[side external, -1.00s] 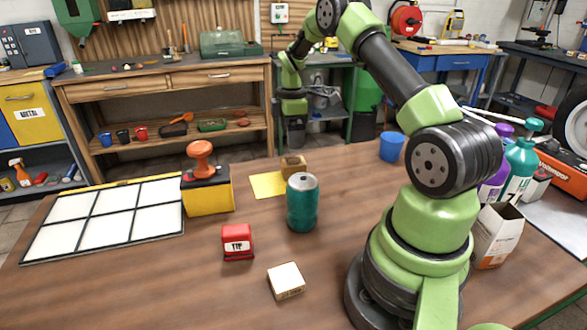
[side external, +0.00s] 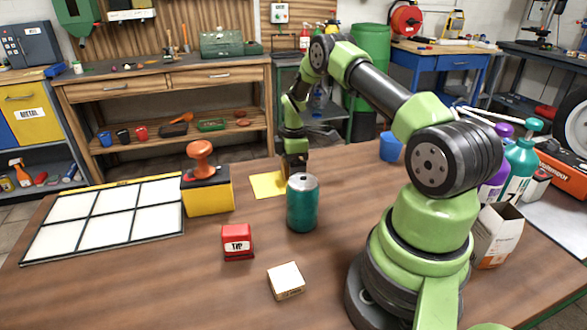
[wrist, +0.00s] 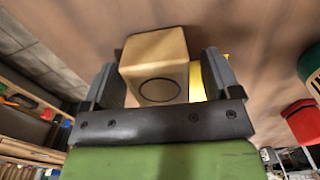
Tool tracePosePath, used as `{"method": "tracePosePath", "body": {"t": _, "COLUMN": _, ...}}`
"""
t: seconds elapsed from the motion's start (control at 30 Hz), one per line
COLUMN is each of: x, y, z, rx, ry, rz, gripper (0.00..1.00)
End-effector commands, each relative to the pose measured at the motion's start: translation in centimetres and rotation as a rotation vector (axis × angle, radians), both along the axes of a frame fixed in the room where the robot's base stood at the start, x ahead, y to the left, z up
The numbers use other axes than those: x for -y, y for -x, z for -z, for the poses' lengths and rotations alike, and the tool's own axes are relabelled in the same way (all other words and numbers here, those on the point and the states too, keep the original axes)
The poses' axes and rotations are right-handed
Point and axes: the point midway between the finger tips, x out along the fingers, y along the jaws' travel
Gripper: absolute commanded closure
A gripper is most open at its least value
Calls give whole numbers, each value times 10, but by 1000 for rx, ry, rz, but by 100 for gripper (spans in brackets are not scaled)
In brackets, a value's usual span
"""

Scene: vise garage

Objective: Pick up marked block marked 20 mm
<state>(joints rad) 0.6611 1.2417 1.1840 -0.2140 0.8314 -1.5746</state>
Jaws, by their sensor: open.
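A tan wooden block (wrist: 155,52) with a dark circle outline on one face sits between the two fingers of my gripper (wrist: 158,82) in the wrist view. My jaws are open around it, and I cannot tell whether a finger touches it. In the side view my gripper (side external: 294,165) is lowered at the edge of a yellow sheet (side external: 266,185), behind a teal can, and mostly hides this block. A second block with a pale top (side external: 286,279) lies at the front of the table. I cannot read a 20 mm mark on either block.
The teal can (side external: 302,205) stands just in front of my gripper. A white gridded board (side external: 105,220) lies far left. A blue cup (side external: 391,147) stands behind right.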

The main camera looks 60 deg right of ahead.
Motion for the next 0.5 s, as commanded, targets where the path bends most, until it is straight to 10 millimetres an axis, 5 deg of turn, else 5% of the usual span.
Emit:
{"method": "tracePosePath", "body": {"t": 0.03, "x": 0, "y": 0, "z": 0, "rx": 0, "ry": 0, "rz": 0, "gripper": 24}}
{"method": "tracePosePath", "body": {"t": 0.23, "x": 0, "y": 0, "z": 0, "rx": 0, "ry": 0, "rz": 0, "gripper": 70}}
{"method": "tracePosePath", "body": {"t": 0.5, "x": 0, "y": 0, "z": -2, "rx": 1, "ry": 1, "rz": 0, "gripper": 72}}
